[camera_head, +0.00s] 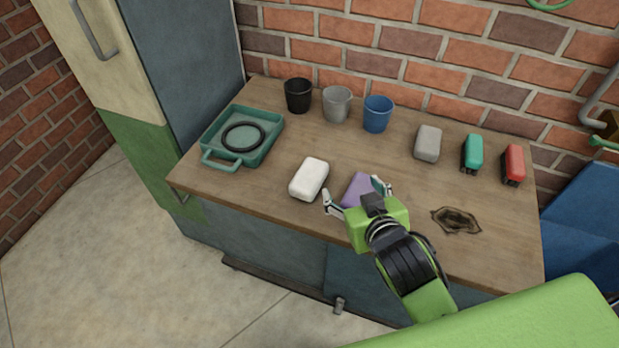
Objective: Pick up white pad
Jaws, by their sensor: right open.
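A white pad (310,179), a rounded block, lies on the wooden table near its front edge, left of the middle. My right gripper (354,193) is open, with its two fingers spread, just right of the white pad. The left finger is close to the pad's lower right side, but I cannot tell whether it touches. A purple pad (357,188) lies between and behind the open fingers, partly hidden by the gripper. My left gripper is not in view.
A teal tray (210,155) holding a black ring (243,137) is at the left. Black (298,95), grey (337,103) and blue (377,114) cups stand at the back. A grey block (428,143) and green (472,153) and red (513,164) brushes lie right. A dark stain (456,220) marks the front right.

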